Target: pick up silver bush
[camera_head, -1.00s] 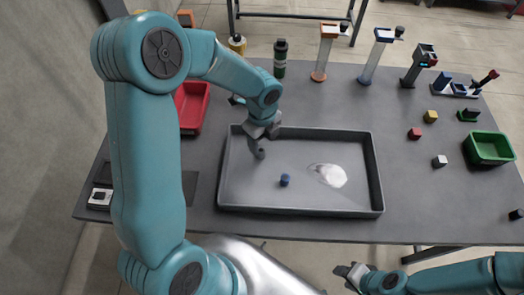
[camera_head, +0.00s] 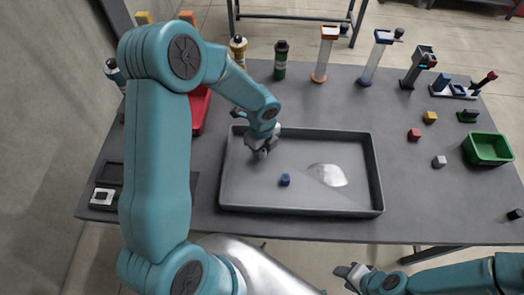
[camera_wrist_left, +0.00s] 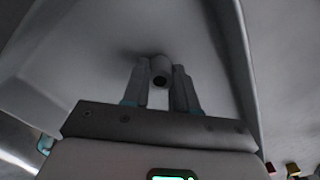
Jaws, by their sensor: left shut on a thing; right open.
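The silver bush (camera_wrist_left: 160,68) is a small grey cylinder with a dark hole in its end. In the left wrist view it sits between the two fingertips of my left gripper (camera_wrist_left: 160,80), which is shut on it. In the head view my left gripper (camera_head: 262,150) is over the left back part of the grey tray (camera_head: 300,211), and the bush is mostly hidden there. I cannot tell how far it is above the tray floor. My right gripper (camera_head: 351,275) is open and empty in front of the table's front edge.
A blue part (camera_head: 285,180) and a pale shiny patch (camera_head: 327,175) are on the tray floor. A red bin (camera_head: 199,112) is partly behind my left arm. A green bin (camera_head: 489,147) and small coloured blocks are at right. Several upright stands line the back edge.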

